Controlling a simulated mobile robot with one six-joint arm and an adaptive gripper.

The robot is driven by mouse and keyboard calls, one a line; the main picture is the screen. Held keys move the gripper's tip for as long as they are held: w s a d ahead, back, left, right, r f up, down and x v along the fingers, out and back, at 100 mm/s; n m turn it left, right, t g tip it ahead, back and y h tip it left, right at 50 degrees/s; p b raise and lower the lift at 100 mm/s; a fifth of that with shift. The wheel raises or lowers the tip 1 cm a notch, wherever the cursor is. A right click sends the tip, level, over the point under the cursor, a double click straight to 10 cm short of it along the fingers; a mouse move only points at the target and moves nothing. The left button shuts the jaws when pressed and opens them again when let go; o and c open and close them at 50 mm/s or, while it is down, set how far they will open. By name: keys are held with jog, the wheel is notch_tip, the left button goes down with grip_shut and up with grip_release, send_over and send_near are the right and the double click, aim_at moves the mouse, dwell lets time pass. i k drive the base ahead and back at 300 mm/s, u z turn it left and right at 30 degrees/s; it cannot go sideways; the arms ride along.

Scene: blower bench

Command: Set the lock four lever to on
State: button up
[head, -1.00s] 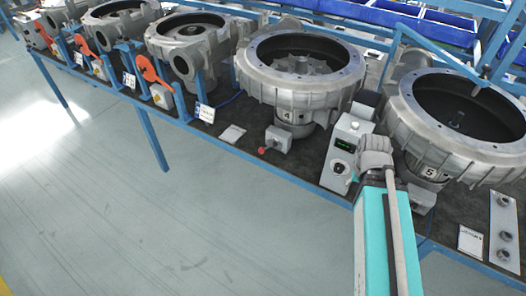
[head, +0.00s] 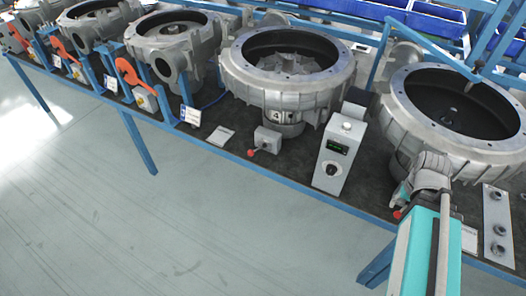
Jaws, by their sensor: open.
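The lock four lever is a short lever with a red knob (head: 251,153) on a small grey box (head: 267,139). The box stands at the bench's front edge, below the blower marked 4 (head: 285,80). The lever points down and to the left. My gripper (head: 402,196) is well to the right of it, in front of the right-hand blower (head: 462,110). The gripper is open and apart from the lock four lever. My wrist partly hides its small fingers. Another red knob (head: 397,214) shows just below the fingers; whether they touch it I cannot tell.
A grey control box (head: 337,158) with a green display and a black dial stands between lever four and my gripper. A panel with round knobs (head: 496,222) is at the right. Orange-red handles (head: 135,80) stand farther left. The floor before the bench is free.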

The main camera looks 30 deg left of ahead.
aim_at(251, 152)
jog(key=z, duration=0.3)
jog(key=k, duration=0.95)
jog(key=u, duration=0.95)
jog(key=i, duration=1)
jog(key=z, duration=0.05)
